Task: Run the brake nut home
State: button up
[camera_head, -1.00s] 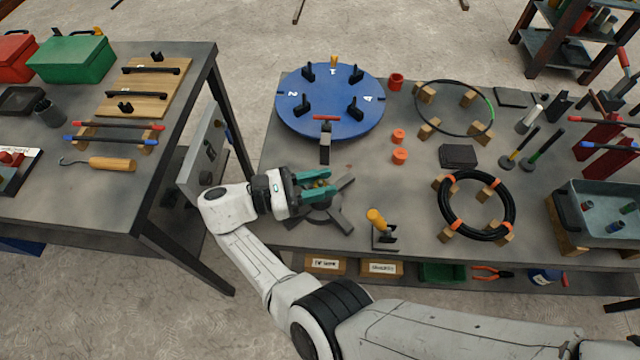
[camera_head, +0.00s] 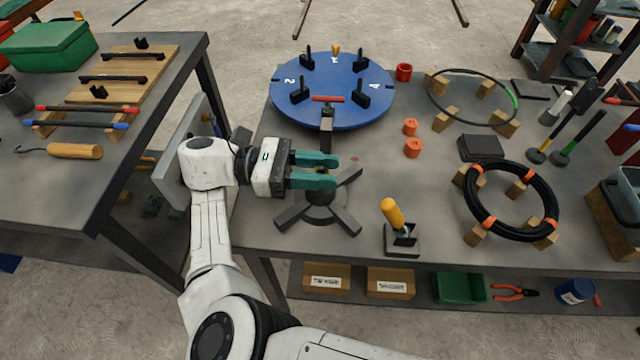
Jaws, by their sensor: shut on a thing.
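My gripper (camera_head: 332,171) has teal fingers and sits over the hub of a dark stand with splayed flat legs (camera_head: 338,215) on the right-hand table. The fingers point right, one behind the other, and are shut on a small piece at the hub, which I take to be the brake nut. The fingers mostly hide that piece, so its thread and seating cannot be made out.
A blue numbered disc (camera_head: 290,115) with black pegs stands behind the gripper, with a red-topped post (camera_head: 327,120) at its front edge. A yellow-handled lever (camera_head: 392,212) is at right. Orange rings (camera_head: 412,148) and a black coil (camera_head: 550,190) lie further right. A left table (camera_head: 180,110) stands beside my arm.

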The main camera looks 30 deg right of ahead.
jog(key=shift+f+m+g+y+b, duration=0.15)
jog(key=shift+m+g+y+b, duration=0.3)
jog(key=shift+b, duration=0.8)
jog(key=shift+r+g+b, duration=0.25)
jog(key=shift+b, duration=0.2)
jog(key=o, duration=0.9)
jog(key=shift+s+d, duration=0.1)
